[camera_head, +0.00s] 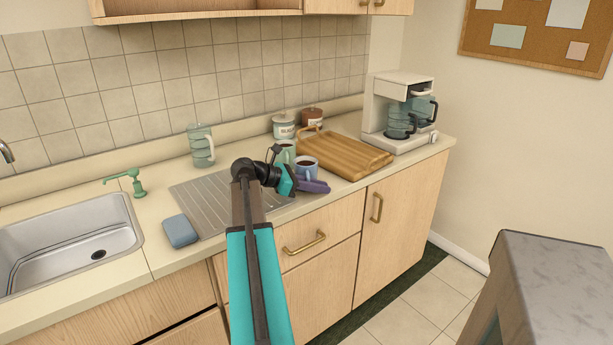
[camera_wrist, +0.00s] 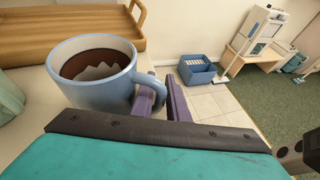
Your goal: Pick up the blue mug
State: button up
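The blue mug (camera_head: 306,168) stands upright on the counter by the drainboard and holds a dark drink. In the wrist view the mug (camera_wrist: 92,88) fills the left side, with its handle on the right. My gripper (camera_head: 318,187) is low at the mug's near side. In the wrist view its two purple fingers (camera_wrist: 162,95) stand apart, one on each side of the handle's outer part. The handle partly hides the left finger. A narrow gap shows between the fingers, and I cannot tell whether either touches the handle.
A wooden tray (camera_head: 335,152) lies just behind the mug, and a pale green mug (camera_head: 286,152) stands close to its left. A coffee maker (camera_head: 398,112) is at the back right. A blue sponge (camera_head: 180,231) and the sink (camera_head: 65,243) are at left.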

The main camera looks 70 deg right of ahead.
jog(key=shift+c, duration=0.5)
grip_shut()
jog(key=shift+r, duration=0.15)
jog(key=shift+r, duration=1.5)
jog(key=shift+s+a+r, duration=0.1)
jog(key=shift+a+r, duration=0.05)
jog(key=shift+r, duration=0.05)
jog(key=s+a+b, duration=0.1)
jog(key=s+a, duration=0.2)
jog(key=a, duration=0.4)
jog(key=s+a+r+b, duration=0.1)
jog(key=s+a, duration=0.3)
jog(key=a, duration=0.2)
jog(key=shift+s+a+r+b, duration=0.15)
jog(key=shift+s+a+b, duration=0.1)
jog(key=shift+a+b, duration=0.15)
